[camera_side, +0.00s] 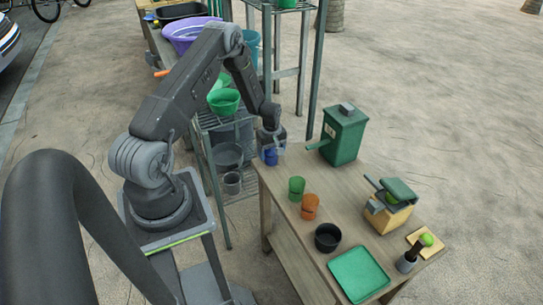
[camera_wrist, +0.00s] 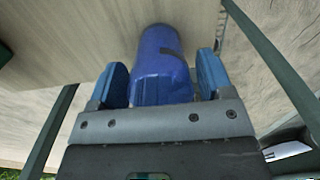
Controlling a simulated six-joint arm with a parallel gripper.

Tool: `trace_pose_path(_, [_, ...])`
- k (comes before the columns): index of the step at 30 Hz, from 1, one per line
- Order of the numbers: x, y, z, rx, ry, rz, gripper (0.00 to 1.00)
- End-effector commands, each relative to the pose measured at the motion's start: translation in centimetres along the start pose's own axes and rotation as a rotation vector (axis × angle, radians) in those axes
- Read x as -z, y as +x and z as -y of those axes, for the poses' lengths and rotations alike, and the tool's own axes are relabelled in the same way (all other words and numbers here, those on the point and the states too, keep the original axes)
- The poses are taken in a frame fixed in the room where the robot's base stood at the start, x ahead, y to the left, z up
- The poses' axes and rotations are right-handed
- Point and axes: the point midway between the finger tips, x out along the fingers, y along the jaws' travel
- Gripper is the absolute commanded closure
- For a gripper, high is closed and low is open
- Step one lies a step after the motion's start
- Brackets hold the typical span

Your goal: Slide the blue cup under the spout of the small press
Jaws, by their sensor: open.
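The blue cup (camera_side: 271,156) stands at the far left corner of the wooden table, directly below my gripper (camera_side: 270,143). In the wrist view, the blue cup (camera_wrist: 163,58) lies between the two blue fingers of my gripper (camera_wrist: 162,82). The fingers are open, one on each side of it, with a thin gap at the right. The small press (camera_side: 391,207), yellowish with a green top, stands at the table's right side. A small grey part (camera_side: 374,206), perhaps its spout, sticks out to the left. The press is well apart from the cup.
A tall green box (camera_side: 343,138) with a part jutting left stands near the cup. A green cup (camera_side: 296,189), an orange cup (camera_side: 310,207), a black bowl (camera_side: 328,237) and a green tray (camera_side: 358,273) line the near side. Bare tabletop (camera_side: 348,194) lies between them and the press.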

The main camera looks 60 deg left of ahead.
Motion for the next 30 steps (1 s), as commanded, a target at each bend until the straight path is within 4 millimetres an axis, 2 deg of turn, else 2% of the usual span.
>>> trace_pose_path(1, [0.0, 0.0, 0.0, 0.000, 0.000, 0.000, 0.27])
trace_pose_path(10, [0.0, 0.0, 0.0, 0.000, 0.000, 0.000, 0.54])
trace_pose_path(14, [0.0, -0.2, 0.0, 0.000, 0.000, 0.000, 0.55])
trace_pose_path(30, [0.0, -4.3, 0.0, -0.001, 0.000, -0.001, 0.55])
